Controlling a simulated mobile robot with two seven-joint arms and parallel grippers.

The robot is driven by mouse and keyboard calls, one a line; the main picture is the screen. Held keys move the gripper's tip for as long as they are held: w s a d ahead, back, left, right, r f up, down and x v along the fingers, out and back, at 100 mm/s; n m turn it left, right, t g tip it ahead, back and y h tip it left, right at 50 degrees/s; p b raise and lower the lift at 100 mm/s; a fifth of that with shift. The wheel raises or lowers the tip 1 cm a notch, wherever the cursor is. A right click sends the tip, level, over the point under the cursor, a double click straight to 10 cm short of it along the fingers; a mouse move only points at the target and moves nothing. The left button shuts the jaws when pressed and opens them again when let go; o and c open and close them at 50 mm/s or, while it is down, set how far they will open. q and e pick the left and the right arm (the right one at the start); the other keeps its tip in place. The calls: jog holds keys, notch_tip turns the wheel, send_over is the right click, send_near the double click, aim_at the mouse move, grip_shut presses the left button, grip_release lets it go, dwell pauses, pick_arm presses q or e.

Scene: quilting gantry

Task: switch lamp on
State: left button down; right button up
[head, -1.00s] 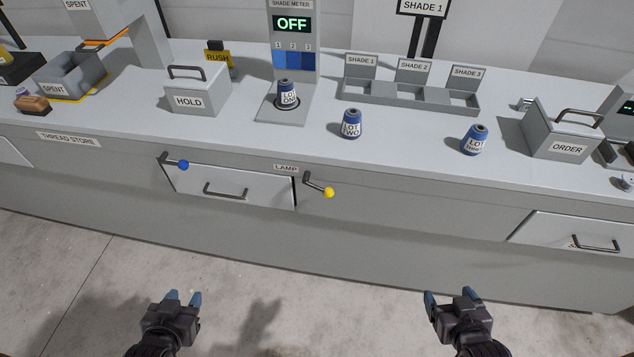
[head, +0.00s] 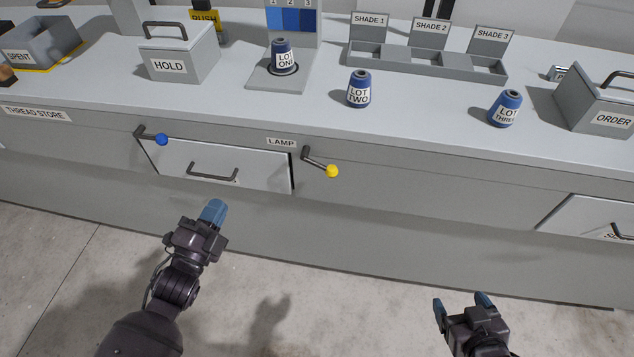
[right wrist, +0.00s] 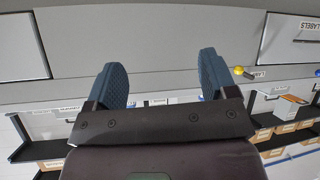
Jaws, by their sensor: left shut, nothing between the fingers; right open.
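The LAMP label (head: 282,142) is on the counter's front face. To its right a lever with a yellow knob (head: 332,171) slants down to the right. To its left, past the drawer's top, a lever with a blue knob (head: 162,140) points right. The yellow knob also shows in the right wrist view (right wrist: 239,71). My left gripper (head: 214,209) is shut and empty, in front of and below the drawer front, apart from both levers. My right gripper (head: 462,303) is open and empty, low at the right over the floor; its fingers show in the right wrist view (right wrist: 163,84).
A drawer with a handle (head: 212,173) lies between the levers. Another drawer (head: 590,225) is at the right. On the counter stand the HOLD box (head: 180,65), the ORDER box (head: 605,105), lot spools (head: 359,90) and shade trays (head: 425,63). Floor in front is clear.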

pick_arm(q)
jog(key=w+d+f+m+g+h+b, duration=0.2)
jog(key=d+f+m+g+h+b, duration=0.2)
jog(key=m, duration=0.9)
jog(key=w+d+f+m+g+h+b, duration=0.3)
jog(key=d+f+m+g+h+b, duration=0.2)
jog(key=m+h, duration=0.6)
notch_tip(320, 180, down, 2)
jog(key=shift+w+d+m+h+b, duration=0.3)
jog(key=shift+m+b, duration=0.7)
jog(key=shift+m, duration=0.2)
pick_arm(e)
notch_tip(320, 180, down, 11)
jog(key=s+a+g, duration=0.1)
jog(key=shift+s+f+n+g, duration=0.15)
jog(key=shift+s+n+g, duration=0.15)
jog(key=shift+n+g, duration=0.1)
pick_arm(q)
jog(key=shift+r, duration=0.1)
pick_arm(e)
jog(key=shift+a, duration=0.1)
pick_arm(q)
jog(key=x, duration=1.4)
pick_arm(e)
jog(key=shift+s, duration=0.15)
